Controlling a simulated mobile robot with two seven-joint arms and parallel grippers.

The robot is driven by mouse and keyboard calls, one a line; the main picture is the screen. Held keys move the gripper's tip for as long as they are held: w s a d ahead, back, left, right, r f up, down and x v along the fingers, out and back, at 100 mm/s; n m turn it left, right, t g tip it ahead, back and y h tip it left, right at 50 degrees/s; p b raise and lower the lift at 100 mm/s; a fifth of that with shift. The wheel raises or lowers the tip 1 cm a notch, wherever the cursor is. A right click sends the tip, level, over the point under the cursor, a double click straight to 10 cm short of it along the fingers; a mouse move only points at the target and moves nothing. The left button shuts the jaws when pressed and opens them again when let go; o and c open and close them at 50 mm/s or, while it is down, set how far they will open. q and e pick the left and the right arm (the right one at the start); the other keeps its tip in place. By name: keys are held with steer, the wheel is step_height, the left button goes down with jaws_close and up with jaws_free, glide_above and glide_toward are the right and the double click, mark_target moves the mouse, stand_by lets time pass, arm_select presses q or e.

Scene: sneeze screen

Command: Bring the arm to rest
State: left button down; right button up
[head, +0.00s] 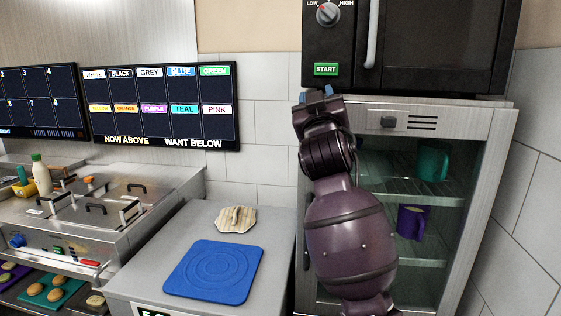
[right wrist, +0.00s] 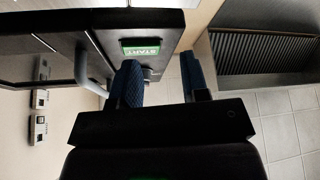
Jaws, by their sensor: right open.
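My right arm rises in front of the glass-door cabinet in the head view. My right gripper (head: 318,95) is at its top, just below the green START button (head: 326,69) of the black oven. In the right wrist view, the right gripper (right wrist: 160,82) shows two blue fingers spread apart with nothing between them. I cannot tell whether a finger touches the oven. My left gripper is in neither view.
The cabinet (head: 496,160) holds a teal mug (head: 433,160) and a purple mug (head: 412,222). A blue mat (head: 214,270) and a beige striped item (head: 236,219) lie on the counter (head: 275,235). The oven handle (head: 372,35) sticks out near my right gripper.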

steer(key=s+d+f+g+y, duration=0.1)
steer(key=s+d+f+g, duration=0.2)
steer(key=f, duration=0.9)
steer(key=s+d+f+y, duration=0.1)
steer(key=s+d+f, duration=0.25)
steer(key=f, duration=0.75)
steer(key=s+d+f+g+y, duration=0.1)
steer(key=s+d+f+g, duration=0.2)
steer(key=f, duration=0.9)
steer(key=s+d+f+m+g+h, duration=0.1)
steer(key=s+d+f+g, duration=0.2)
steer(key=s+f, duration=1)
steer(key=s+d+f+m+g+h, duration=0.1)
steer(key=s+d+f+g, duration=0.1)
steer(key=s+d+f, duration=0.5)
steer(key=s+f, duration=0.6)
steer(key=s, duration=0.3)
steer(key=shift+d+f+g+h, duration=0.3)
steer(key=shift+d+g+h, duration=0.05)
steer(key=shift+g+h, duration=0.05)
